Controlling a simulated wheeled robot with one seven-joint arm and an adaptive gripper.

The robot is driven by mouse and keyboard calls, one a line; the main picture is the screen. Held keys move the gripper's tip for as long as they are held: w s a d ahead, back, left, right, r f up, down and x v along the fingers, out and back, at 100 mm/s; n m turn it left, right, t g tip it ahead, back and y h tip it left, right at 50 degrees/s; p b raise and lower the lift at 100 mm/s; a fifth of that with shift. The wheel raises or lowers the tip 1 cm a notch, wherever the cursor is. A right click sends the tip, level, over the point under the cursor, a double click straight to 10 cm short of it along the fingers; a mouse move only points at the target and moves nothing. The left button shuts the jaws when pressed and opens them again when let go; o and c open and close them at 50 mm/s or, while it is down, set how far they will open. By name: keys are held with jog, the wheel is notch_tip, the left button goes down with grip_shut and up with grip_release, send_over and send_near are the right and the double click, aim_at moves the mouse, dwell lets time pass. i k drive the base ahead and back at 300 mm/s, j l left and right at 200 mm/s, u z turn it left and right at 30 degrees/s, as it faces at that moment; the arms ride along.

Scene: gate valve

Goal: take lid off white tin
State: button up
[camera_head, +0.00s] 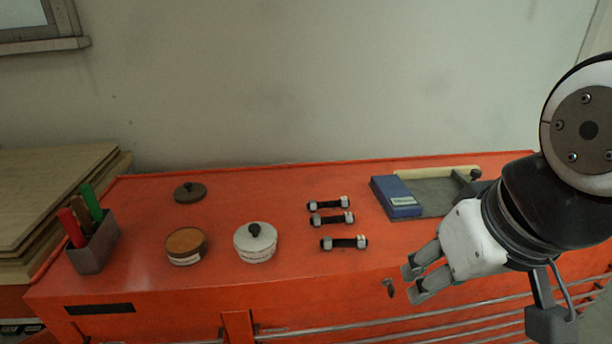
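The white tin (256,250) stands upright on the orange cabinet top, left of the middle.
A brown tin (187,256) stands just left of the white tin. A dark lid (190,192) lies behind it. Several black bolts with nuts (343,243) lie to the right. A blue box (396,198) is at back right. A grey holder (92,252) stands at left.

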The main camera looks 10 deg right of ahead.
aim_at(254, 238)
jog(key=i+j+z, duration=0.2)
jog(key=j, duration=0.2)
jog(key=i+j+z, duration=0.15)
jog(key=j, duration=0.25)
jog(key=j+z, duration=0.2)
jog(key=j, duration=0.2)
jog(key=i, duration=0.05)
